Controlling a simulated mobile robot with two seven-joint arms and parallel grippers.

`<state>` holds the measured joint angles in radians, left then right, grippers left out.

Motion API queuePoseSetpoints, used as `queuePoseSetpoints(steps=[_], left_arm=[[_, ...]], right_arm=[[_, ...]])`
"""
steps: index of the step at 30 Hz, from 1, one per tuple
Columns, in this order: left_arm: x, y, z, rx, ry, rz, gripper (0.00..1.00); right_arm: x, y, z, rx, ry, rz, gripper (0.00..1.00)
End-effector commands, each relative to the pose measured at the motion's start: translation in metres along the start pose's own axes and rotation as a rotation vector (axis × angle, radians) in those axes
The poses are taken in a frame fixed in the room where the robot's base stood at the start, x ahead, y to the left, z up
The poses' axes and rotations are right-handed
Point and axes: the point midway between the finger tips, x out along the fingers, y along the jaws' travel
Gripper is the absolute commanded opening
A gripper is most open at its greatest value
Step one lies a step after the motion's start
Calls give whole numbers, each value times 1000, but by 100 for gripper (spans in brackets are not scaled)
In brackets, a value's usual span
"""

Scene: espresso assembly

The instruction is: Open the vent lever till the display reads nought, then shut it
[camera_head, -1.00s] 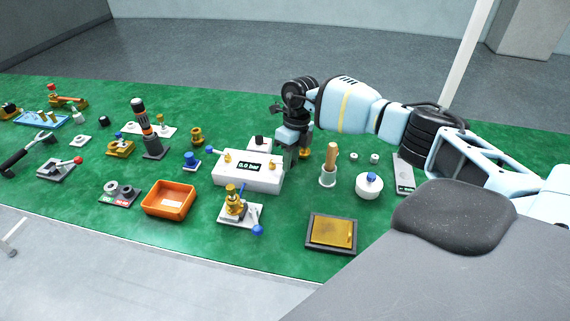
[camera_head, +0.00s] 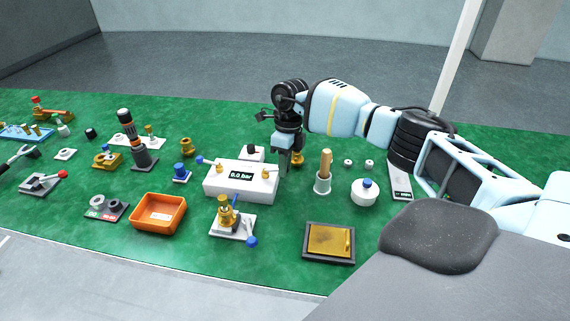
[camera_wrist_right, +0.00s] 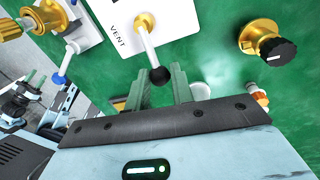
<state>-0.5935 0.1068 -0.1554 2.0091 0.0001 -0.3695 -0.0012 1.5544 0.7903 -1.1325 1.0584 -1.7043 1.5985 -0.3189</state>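The white box (camera_head: 225,188) stands mid-table, and its display (camera_head: 241,175) reads 0.0 bar. The vent lever (camera_wrist_right: 150,45) shows in the right wrist view beside the printed word VENT. It has a brass pivot, a pale rod and a black ball knob. My right gripper (camera_wrist_right: 160,88) is open, its two fingers apart, with the knob at the gap between the fingertips; contact is not clear. In the head view my right gripper (camera_head: 284,163) is at the box's right end and hides the knob.
A brass fitting with a black knob (camera_wrist_right: 278,50) is near the right finger. A wooden-handled tool (camera_head: 325,170) in a cup and a white pot (camera_head: 365,193) stand right of the gripper. A brass valve (camera_head: 228,215) and an orange tray (camera_head: 158,213) are in front.

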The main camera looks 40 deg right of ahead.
Motion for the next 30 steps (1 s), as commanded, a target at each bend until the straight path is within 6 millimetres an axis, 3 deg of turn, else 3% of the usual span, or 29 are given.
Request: queuePoseSetpoints(steps=[5, 14, 30], left_arm=[[-1, 0, 2, -1, -4, 1, 47], [-1, 0, 3, -1, -5, 0, 47], [4, -1, 2, 0, -2, 0, 47]], right_arm=[[-1, 0, 0, 1, -3, -2, 45], [-3, 0, 0, 2, -2, -1, 45], [-73, -1, 0, 2, -3, -2, 45]])
